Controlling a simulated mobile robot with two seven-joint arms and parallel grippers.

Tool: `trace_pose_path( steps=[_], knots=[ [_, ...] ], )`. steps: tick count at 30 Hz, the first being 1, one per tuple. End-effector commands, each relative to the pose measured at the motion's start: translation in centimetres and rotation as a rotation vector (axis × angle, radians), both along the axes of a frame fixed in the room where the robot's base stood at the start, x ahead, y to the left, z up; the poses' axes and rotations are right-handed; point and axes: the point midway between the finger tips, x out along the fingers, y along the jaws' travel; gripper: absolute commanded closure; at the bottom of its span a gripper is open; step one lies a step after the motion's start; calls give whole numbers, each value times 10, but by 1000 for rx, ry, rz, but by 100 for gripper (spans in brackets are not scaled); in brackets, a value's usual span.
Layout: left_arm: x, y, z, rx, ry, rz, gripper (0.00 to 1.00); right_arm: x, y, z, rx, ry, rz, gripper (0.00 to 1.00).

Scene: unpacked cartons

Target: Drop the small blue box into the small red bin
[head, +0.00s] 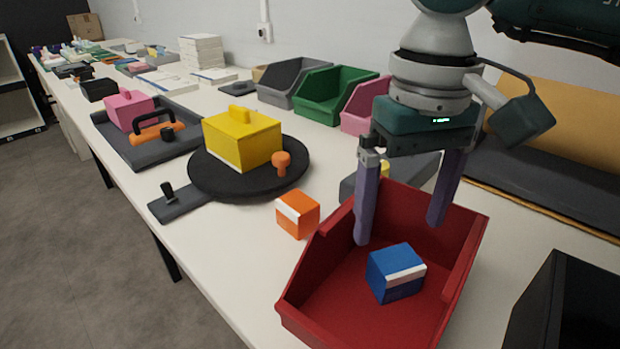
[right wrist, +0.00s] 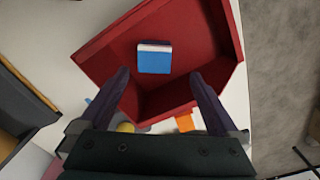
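The small blue box (head: 394,272) has a white stripe and sits inside the small red bin (head: 350,312), on its floor. In the right wrist view the blue box (right wrist: 154,58) shows inside the red bin (right wrist: 105,55), beyond my fingertips. My right gripper (head: 402,232) is open and empty, its purple fingers apart above the rear part of the bin. It shows again in the right wrist view (right wrist: 160,75), with a wide gap between its fingers. The box is apart from both fingers. My left gripper is not in view.
An orange box (head: 298,214) stands left of the bin. A yellow box (head: 242,138) sits on a round black pan (head: 205,180). Green (head: 335,95), grey and pink bins stand behind. A black container (head: 570,310) is at the lower right.

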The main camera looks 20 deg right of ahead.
Motion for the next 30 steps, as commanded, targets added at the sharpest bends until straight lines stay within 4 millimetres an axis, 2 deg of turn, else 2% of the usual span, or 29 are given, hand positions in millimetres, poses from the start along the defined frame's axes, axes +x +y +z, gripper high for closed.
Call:
trace_pose_path(
  steps=[7,10,21,25,30],
  knots=[
    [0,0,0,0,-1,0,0,0,0,1,0,0,0,0],
    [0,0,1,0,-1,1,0,1,0,8,0,-2,0,0],
    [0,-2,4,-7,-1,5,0,1,0,78,0,-5,0,0],
    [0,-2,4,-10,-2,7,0,1,0,93,0,-3,0,0],
    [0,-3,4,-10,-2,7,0,0,0,100,0,0,1,0]
  ],
)
